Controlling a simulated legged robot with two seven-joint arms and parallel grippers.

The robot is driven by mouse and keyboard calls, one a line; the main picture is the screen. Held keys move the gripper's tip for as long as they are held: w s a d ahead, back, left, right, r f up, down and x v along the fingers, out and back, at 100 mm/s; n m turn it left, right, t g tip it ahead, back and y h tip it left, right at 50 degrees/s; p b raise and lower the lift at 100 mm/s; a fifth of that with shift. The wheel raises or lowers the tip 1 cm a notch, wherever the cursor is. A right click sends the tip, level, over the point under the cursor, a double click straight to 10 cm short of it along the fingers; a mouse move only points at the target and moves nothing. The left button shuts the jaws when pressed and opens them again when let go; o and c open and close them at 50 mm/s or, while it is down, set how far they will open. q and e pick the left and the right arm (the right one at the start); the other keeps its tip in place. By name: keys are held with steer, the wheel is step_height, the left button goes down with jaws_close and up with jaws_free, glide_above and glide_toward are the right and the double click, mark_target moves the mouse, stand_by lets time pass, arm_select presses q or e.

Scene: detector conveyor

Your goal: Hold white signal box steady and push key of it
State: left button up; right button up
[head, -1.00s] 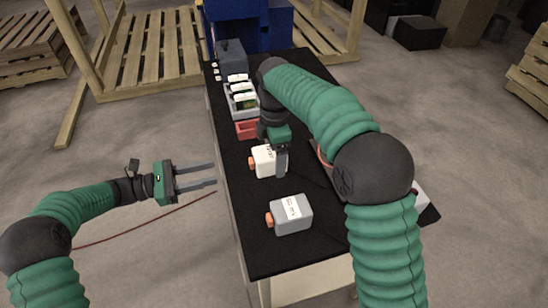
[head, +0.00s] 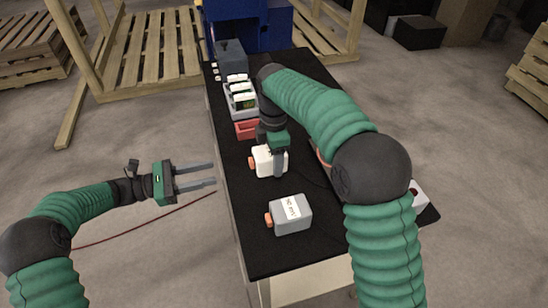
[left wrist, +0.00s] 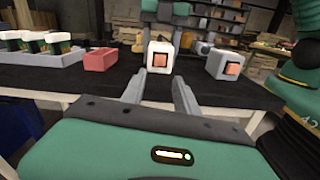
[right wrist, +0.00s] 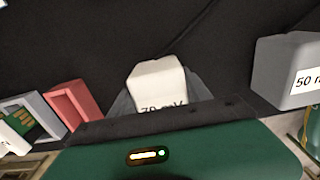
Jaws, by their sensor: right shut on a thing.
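The white signal box (head: 268,162) stands on the black table, with its orange key (head: 252,163) on the left side. In the left wrist view the white box (left wrist: 153,53) faces me with the key (left wrist: 160,60) in its front. My right gripper (head: 279,163) comes down from above and is shut on the white box; in the right wrist view the box (right wrist: 158,80) sits between its fingers, labelled about "70 mV". My left gripper (head: 214,174) is open and empty, left of the table edge, its fingers pointing toward the box from a distance.
A grey box (head: 291,216) with an orange key stands nearer on the table. A red tray (head: 246,130) and a grey tray (head: 240,113) with several green-and-white items lie farther back. A red-button device (head: 419,194) is at the right edge.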

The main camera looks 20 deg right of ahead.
arm_select(q)
jaws_close()
stand_by(0.6)
steer(key=shift+f, duration=0.1)
stand_by(0.9)
